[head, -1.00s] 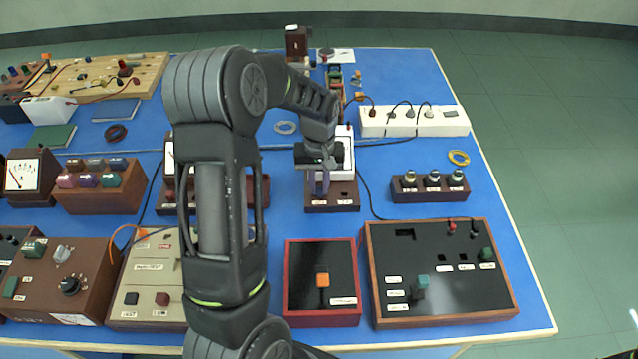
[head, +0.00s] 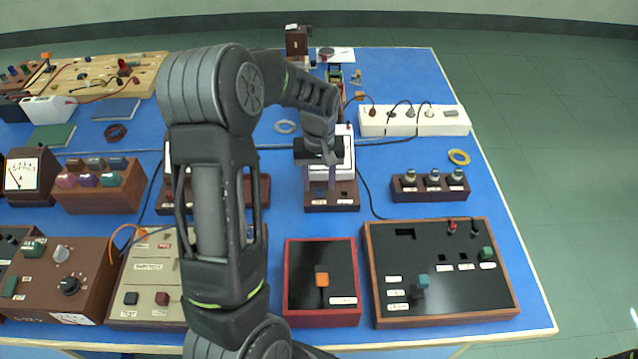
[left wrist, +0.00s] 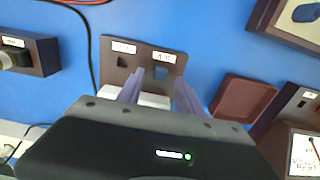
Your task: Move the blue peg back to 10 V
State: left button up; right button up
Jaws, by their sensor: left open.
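A brown stand (head: 345,190) with a white meter body (head: 346,168) stands mid-table; two small white labels sit on its front edge. In the left wrist view the stand (left wrist: 178,62) shows two square openings below its labels. One is dark and empty-looking (left wrist: 122,62); the other holds a small grey-blue piece (left wrist: 160,72), which looks like the blue peg. I cannot read the labels for certain. My left gripper (head: 321,180) is open above the stand, with its purple fingers (left wrist: 157,88) apart and pointing at the peg side. Nothing is visibly held. My right gripper is out of view.
A black panel in a wooden frame (head: 450,290) and a red-framed box (head: 320,312) stand in front. A three-knob block (head: 404,196) is to the right, with a white power strip (head: 440,120) behind. Black cables run beside the stand.

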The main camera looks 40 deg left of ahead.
pick_arm(q)
notch_tip(320, 180, up, 7)
jog(key=shift+f+b, duration=0.15)
jog(key=shift+b, duration=0.25)
jog(key=shift+s+d+f, duration=0.1)
dwell(0.7)
